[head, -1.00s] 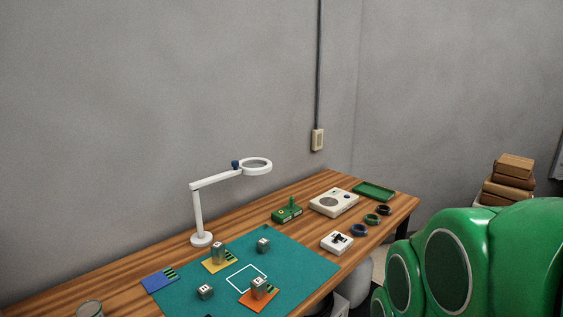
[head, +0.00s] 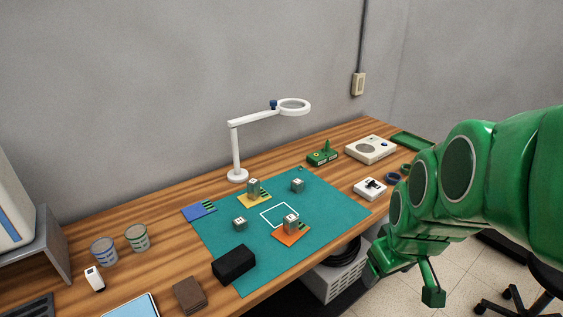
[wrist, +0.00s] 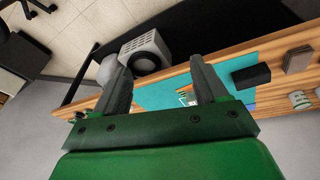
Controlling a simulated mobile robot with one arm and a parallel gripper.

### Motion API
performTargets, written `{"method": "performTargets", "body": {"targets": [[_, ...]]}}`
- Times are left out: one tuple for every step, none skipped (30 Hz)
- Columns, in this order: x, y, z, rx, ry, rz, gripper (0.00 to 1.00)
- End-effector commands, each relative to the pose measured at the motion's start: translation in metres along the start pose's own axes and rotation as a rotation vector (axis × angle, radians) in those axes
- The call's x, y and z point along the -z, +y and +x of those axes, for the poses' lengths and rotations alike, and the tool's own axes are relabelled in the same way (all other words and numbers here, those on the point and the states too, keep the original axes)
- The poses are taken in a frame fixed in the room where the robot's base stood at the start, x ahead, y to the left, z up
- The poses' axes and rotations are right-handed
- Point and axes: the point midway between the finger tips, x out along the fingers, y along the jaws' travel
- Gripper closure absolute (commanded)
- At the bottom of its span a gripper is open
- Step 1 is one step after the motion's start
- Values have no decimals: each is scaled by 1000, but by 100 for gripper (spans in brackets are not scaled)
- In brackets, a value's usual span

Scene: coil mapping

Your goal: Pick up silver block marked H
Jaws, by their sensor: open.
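Several small silver blocks sit on a teal mat (head: 332,204); their letters are too small to read, so I cannot tell which is H. One silver block (head: 240,223) is at the mat's left, and another silver block (head: 297,185) is near its back. A silver block (head: 253,184) stands on the yellow card and a silver block (head: 291,220) stands on the orange card, both looking taller, perhaps stacked. My gripper (wrist: 158,75) is open and empty in the wrist view, well away from the blocks, with part of the mat visible between its fingers.
A magnifier lamp (head: 237,150) stands behind the mat. A black box (head: 234,264) lies at its front left edge, and a blue card (head: 199,211) at its left. A white device (head: 370,189) sits right of the mat. Two cups stand at the left.

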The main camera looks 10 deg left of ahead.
Motion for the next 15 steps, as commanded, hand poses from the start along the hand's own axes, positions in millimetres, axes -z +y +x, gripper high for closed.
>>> {"method": "performTargets", "body": {"targets": [[19,9,3,-26,47,-57,28],[31,14,3,-44,79,-97,28],[48,22,4,-72,121,-148,28],[59,27,4,-93,149,-187,28],[71,33,4,-117,178,-225,28],[86,41,5,-149,212,-277,28],[98,46,4,-177,240,-314,28],[109,52,3,-205,265,-352,28],[117,59,11,-246,265,-430,28],[123,63,16,-274,266,-488,28],[130,67,20,-303,268,-546,28],[140,72,27,-341,270,-623,28],[147,76,31,-372,273,-681,28],[154,79,34,-403,275,-739,28],[164,83,39,-442,276,-817,28]]}}
